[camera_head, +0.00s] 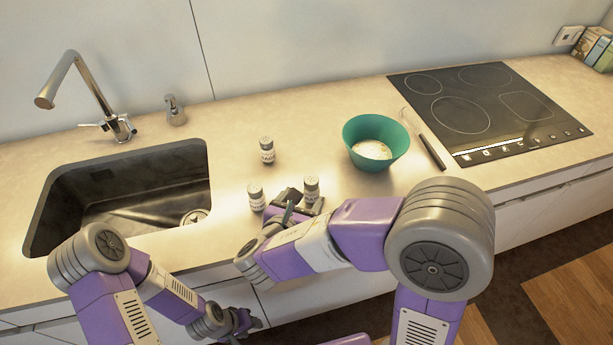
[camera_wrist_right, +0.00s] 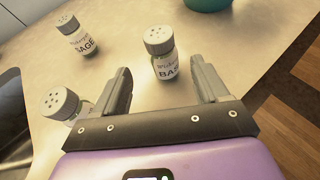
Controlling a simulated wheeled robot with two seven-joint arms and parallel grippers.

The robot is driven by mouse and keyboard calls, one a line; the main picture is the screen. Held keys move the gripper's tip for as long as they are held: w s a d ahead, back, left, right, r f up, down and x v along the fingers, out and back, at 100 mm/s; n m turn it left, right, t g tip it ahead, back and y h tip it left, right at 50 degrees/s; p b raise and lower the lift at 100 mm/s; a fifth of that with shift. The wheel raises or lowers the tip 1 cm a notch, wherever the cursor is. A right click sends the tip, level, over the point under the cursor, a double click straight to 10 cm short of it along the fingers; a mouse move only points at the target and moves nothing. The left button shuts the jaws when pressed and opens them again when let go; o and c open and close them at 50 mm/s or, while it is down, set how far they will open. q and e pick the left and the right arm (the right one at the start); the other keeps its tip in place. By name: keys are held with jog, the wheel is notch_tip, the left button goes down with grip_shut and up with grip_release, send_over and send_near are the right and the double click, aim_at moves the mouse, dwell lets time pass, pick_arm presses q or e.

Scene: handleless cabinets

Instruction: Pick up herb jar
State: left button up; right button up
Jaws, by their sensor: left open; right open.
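Three small herb jars with grey perforated caps stand on the counter. One labelled "BAS…" (camera_head: 311,189) is between the open fingers of my right gripper (camera_head: 303,203); the right wrist view shows this jar (camera_wrist_right: 164,62) upright, with space visible on both sides. A second jar (camera_head: 256,197) stands just left of the gripper and shows outside the left finger (camera_wrist_right: 62,103), its label mostly hidden. The "SAGE" jar (camera_head: 267,150) stands farther back and also shows in the right wrist view (camera_wrist_right: 78,38). My left gripper (camera_head: 238,324) is open and empty, low before the cabinets.
A teal bowl (camera_head: 376,142) with pale contents stands right of the jars, with a whisk (camera_head: 432,151) beside it. A black cooktop (camera_head: 490,112) is farther right. The sink (camera_head: 125,190) and its faucet (camera_head: 92,95) are left. The counter behind the jars is clear.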

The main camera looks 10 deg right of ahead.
aim_at(308, 195)
jog(key=shift+w+d+f+b, duration=0.3)
jog(key=shift+d+f, duration=0.1)
jog(key=shift+d, duration=0.15)
jog(key=b+x, duration=0.1)
jog(key=x, duration=0.3)
jog(key=shift+w+d+f+b, duration=0.1)
jog(key=shift+w+f+b, duration=0.15)
jog(key=shift+b, duration=0.15)
jog(key=shift+w+d, duration=0.1)
jog(key=shift+w, duration=0.05)
pick_arm(q)
jog(key=shift+s+f, duration=0.2)
jog(key=shift+f, duration=0.4)
jog(key=shift+s+f, duration=0.15)
jog(key=shift+f, duration=0.45)
pick_arm(e)
jog(key=shift+c, duration=0.4)
jog(key=c, duration=1)
pick_arm(q)
notch_tip(308, 195, up, 4)
jog(key=p, duration=0.4)
jog(key=shift+r, duration=0.2)
pick_arm(e)
notch_tip(308, 195, up, 10)
